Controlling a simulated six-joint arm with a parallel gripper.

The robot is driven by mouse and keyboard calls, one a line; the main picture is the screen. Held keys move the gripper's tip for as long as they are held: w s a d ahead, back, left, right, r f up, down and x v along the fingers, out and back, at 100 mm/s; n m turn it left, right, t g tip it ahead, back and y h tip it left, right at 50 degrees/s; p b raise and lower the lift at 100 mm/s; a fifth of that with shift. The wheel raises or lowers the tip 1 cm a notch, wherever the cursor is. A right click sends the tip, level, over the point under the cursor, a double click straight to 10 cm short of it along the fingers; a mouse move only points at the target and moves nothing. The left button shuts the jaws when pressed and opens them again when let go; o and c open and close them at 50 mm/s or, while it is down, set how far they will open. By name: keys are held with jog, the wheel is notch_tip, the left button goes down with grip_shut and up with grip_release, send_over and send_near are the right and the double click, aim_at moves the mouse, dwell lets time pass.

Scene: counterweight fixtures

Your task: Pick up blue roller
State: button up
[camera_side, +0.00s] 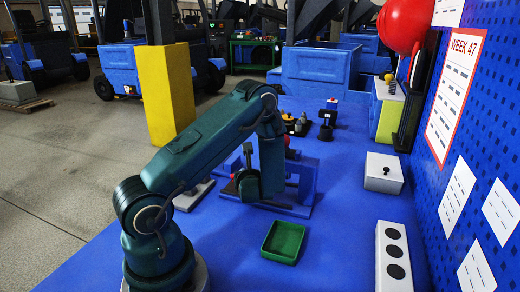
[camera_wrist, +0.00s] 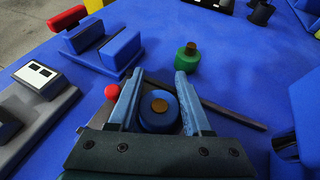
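The blue roller (camera_wrist: 160,122), a round blue piece with a brass-coloured centre, shows in the wrist view between the two fingers of my gripper (camera_wrist: 160,78). The fingers are apart, one on each side of it. I cannot tell whether they touch it. In the side view the roller is not discernible; my arm and wrist cover that spot near the blue fixture.
A green piece with a brass-coloured top (camera_wrist: 187,57) stands beyond the fingers. A red knob (camera_wrist: 112,92) is close to the left finger. A blue slotted fixture (camera_wrist: 121,50) stands at upper left. A green tray (camera_side: 270,257) sits on the blue table, with free room around it.

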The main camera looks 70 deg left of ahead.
grip_shut()
jog(key=shift+r, duration=0.15)
